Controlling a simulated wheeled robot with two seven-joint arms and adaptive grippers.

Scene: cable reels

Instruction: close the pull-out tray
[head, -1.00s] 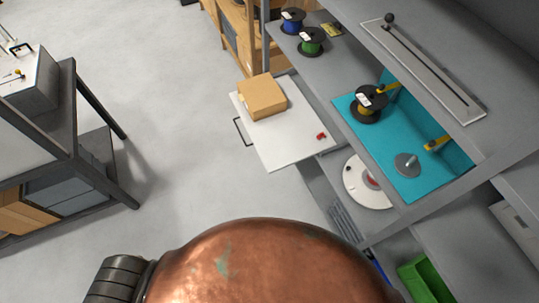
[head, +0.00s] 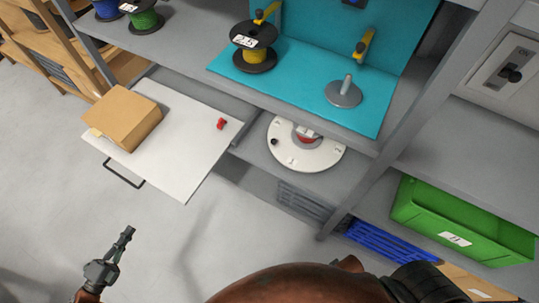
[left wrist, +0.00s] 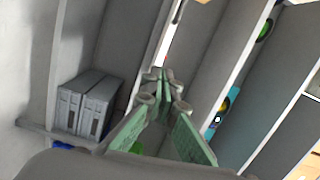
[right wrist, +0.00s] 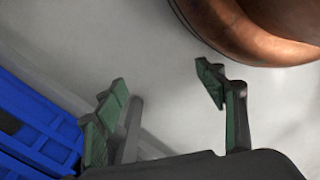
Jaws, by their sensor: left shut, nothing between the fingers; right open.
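The white pull-out tray (head: 185,165) sticks out from under the grey workbench at the left in the head view. Its dark handle (head: 122,174) is on the near left edge. A cardboard box (head: 124,117) and a small red piece (head: 221,124) lie on the tray. My left gripper (head: 127,232) is below the tray handle in the picture, apart from it, shut and empty. It also shows in the left wrist view (left wrist: 160,80) with its fingertips together. My right gripper (right wrist: 165,85) is open and empty in the right wrist view, and is not seen in the head view.
A white round dial plate (head: 290,155) sits on the shelf right of the tray. Above are a teal mat (head: 290,85) and a yellow spool (head: 254,55). A green bin (head: 450,225) and blue crate (head: 395,245) are lower right. The floor left of the tray is clear.

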